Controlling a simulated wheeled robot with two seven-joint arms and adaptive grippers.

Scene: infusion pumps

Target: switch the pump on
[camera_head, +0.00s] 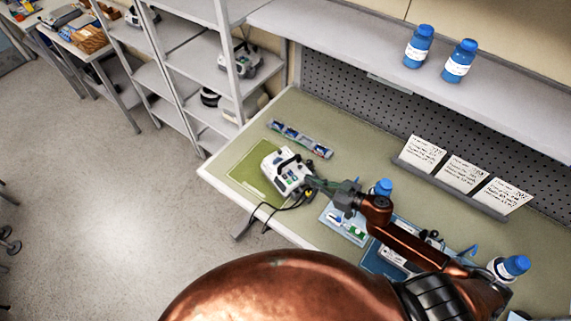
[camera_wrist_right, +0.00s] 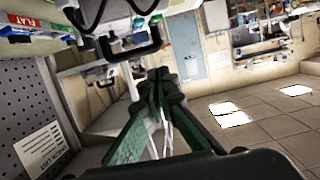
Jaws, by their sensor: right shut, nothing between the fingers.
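The pump (camera_head: 285,170), a white device with a dark handle and small green-lit parts on its face, stands on the bench near its left end. My right gripper (camera_head: 312,184) reaches in from the right, its green fingers shut and empty, with the tips close to the pump's right side. I cannot tell whether they touch it. In the right wrist view the closed fingers (camera_wrist_right: 158,80) point away from the camera, and a dark loop like a handle (camera_wrist_right: 133,45) shows near the tips. The pump's power button cannot be made out. My left gripper is not in view.
A green mat (camera_head: 246,174) lies beside the pump, and a strip of small items (camera_head: 300,138) behind it. A dark cable (camera_head: 268,212) hangs at the front edge. Blue-capped bottles (camera_head: 418,46) stand on the shelf above. Cards (camera_head: 463,174) lean along the back.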

